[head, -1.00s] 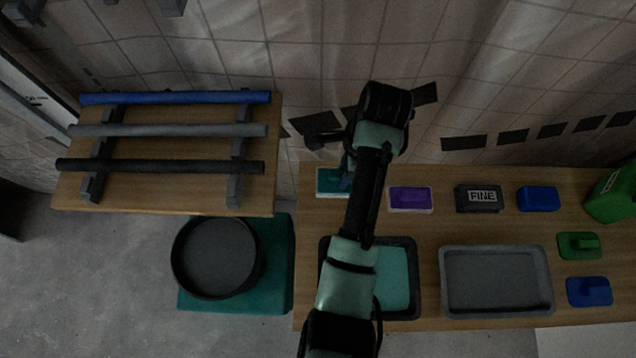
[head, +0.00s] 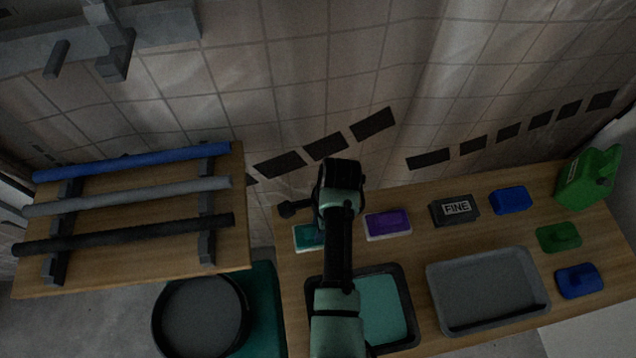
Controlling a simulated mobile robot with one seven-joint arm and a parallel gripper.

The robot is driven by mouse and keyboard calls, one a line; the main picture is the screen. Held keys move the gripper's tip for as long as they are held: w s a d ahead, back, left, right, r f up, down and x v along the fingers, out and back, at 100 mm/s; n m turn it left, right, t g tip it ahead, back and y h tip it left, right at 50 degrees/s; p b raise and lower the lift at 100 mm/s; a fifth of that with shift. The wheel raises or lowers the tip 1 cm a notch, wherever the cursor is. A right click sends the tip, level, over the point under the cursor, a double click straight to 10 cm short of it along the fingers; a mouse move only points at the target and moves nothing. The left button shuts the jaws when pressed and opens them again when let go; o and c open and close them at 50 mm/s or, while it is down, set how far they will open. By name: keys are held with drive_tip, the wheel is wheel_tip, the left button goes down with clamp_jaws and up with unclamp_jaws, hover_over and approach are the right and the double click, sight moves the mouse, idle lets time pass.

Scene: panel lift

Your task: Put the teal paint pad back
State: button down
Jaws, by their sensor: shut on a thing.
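The teal paint pad (head: 306,237), with a pale edge, is at the back left of the right-hand table, left of the purple pad (head: 388,224). My gripper (head: 321,236) is at the teal pad's right side and shut on it. My wrist and forearm cover the fingertips and the right part of the pad. I cannot tell whether the pad touches the table.
A dark tray with teal paint (head: 381,308) and an empty grey tray (head: 487,290) lie in front. A FINE block (head: 454,209), a blue block (head: 510,200) and a green can (head: 588,179) stand right. A pipe rack (head: 133,225) stands left.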

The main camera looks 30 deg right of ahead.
drive_tip(key=shift+f, duration=0.15)
drive_tip(key=c, duration=0.7)
unclamp_jaws()
drive_tip(key=shift+o, duration=0.2)
wheel_tip(320, 180, up, 12)
drive_tip(key=d+p, duration=0.1)
drive_tip(key=shift+s+d, duration=0.2)
drive_tip(key=shift+d, duration=0.15)
